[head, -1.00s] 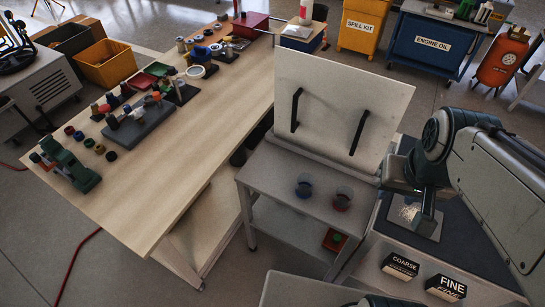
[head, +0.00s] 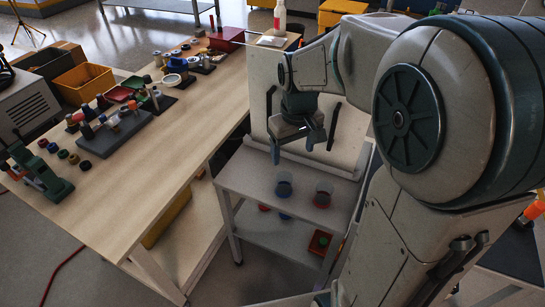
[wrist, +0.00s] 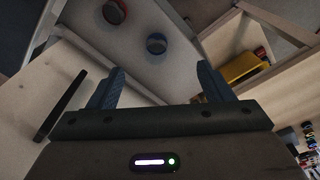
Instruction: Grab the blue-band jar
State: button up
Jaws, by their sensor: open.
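My gripper (head: 292,148) hangs above and behind the jars, in front of the upright pale panel, open and empty. In the wrist view, the blue-band jar (wrist: 156,44) lies beyond my open fingers (wrist: 160,76), roughly in line with the gap between them. The red-band jar (wrist: 114,12) is farther up and left there.
The pale panel (head: 258,105) with black handles stands at the cart's back edge, close to my gripper. A long wooden bench (head: 150,185) with several tools and parts is on the left. A red tray (head: 319,242) sits on the cart's lower shelf.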

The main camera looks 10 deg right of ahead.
jog(key=n+g+b, duration=0.1)
jog(key=n+b, duration=0.1)
send_near(284, 185)
notch_tip(284, 185, up, 2)
jog(key=w, duration=0.2)
jog(key=f, duration=0.3)
jog(key=f+b, duration=0.1)
jog(key=f, duration=0.4)
jog(key=shift+w+d+f, duration=0.25)
jog(key=shift+f, duration=0.05)
jog(key=shift+s+d+f+b, duration=0.1)
jog(key=shift+f+b, duration=0.15)
jog(key=shift+f, duration=1.15)
jog(key=shift+s+d+f+b, duration=0.1)
jog(key=shift+f+b, duration=0.15)
jog(key=shift+f, duration=1.1)
jog(key=c, duration=1.1)
